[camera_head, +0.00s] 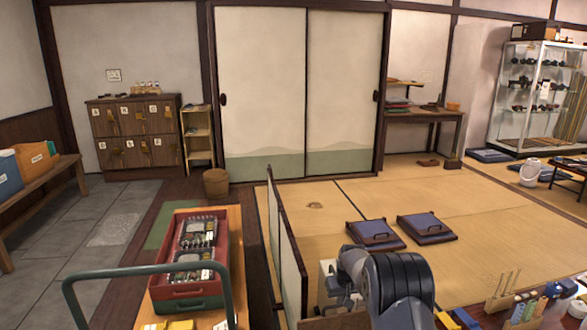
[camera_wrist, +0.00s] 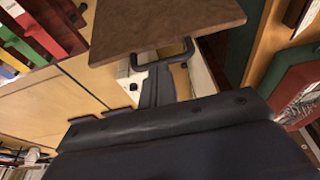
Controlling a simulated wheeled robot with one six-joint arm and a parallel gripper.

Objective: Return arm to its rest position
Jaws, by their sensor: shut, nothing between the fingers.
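My arm (camera_head: 390,285) rises at the lower middle right of the head view, bent over, with its dark rounded joint and grey link showing. My gripper's end is hidden in that view. In the wrist view my gripper (camera_wrist: 157,72) shows as a narrow dark piece above a broad dark body. It is shut and nothing shows held in it. A brown board (camera_wrist: 165,25) lies just beyond its tip, with a dark bent bar under the board's edge.
A red crate (camera_head: 158,292) with packed boxes stands on a wooden cart at lower left, behind a green handle. A low screen (camera_head: 285,245) stands between it and the tatami (camera_head: 480,225). Two dark cushions (camera_head: 427,228) lie there. Small items crowd a surface at lower right.

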